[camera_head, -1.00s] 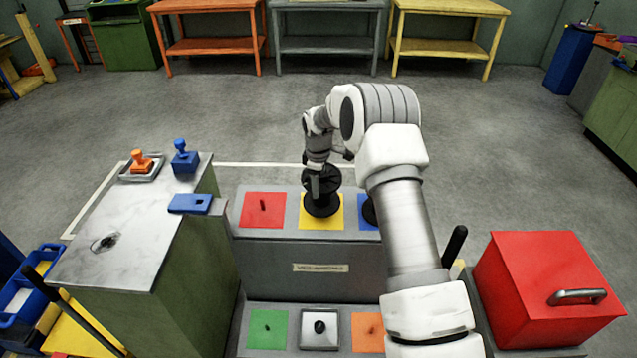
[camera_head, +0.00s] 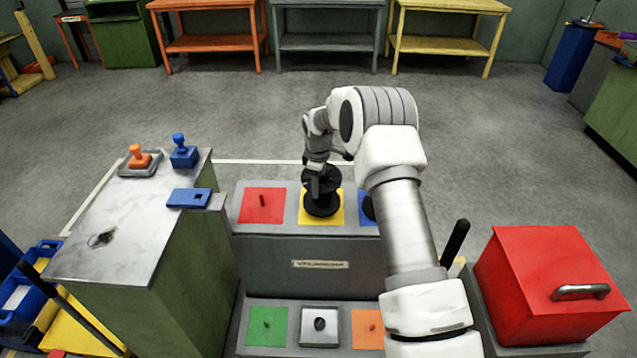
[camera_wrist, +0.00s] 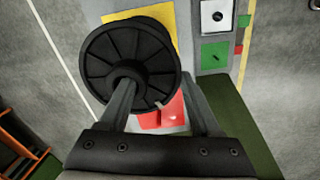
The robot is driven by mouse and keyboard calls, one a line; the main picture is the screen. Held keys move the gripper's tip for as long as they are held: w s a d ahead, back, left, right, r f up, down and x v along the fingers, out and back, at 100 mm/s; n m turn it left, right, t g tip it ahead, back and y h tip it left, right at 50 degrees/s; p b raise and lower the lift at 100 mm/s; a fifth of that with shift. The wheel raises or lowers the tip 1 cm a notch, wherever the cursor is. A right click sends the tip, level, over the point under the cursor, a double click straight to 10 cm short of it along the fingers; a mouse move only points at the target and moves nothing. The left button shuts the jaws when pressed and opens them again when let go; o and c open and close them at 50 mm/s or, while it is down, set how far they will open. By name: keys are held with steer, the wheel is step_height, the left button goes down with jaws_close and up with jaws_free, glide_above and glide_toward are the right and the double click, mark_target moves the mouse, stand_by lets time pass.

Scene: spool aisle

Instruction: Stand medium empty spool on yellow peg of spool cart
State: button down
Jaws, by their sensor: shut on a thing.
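The black spool (camera_head: 323,208) stands about upright over the yellow square (camera_head: 305,217) on the upper step of the spool cart (camera_head: 300,255). My gripper (camera_head: 317,180) reaches down to its top from above and is shut on it. In the wrist view the spool's round ribbed flange (camera_wrist: 105,55) fills the upper left, with one finger of my gripper (camera_wrist: 155,88) at its hub and the other beside its rim. A corner of the yellow square (camera_wrist: 166,14) shows behind it. The yellow peg is hidden by the spool, so I cannot tell whether the spool is seated on it.
A red square with a peg (camera_head: 263,204) is just left, and a partly hidden blue square (camera_head: 367,208) right. Green (camera_head: 267,328), white (camera_head: 320,328) and orange (camera_head: 367,329) squares lie on the lower step. A marble-topped cabinet (camera_head: 130,225) stands left, a red box (camera_head: 548,285) right.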

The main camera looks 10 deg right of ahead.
steer(key=shift+w+f+b, duration=0.2)
steer(key=shift+f+b, duration=0.55)
steer(key=shift+f, duration=0.4)
jaws_free()
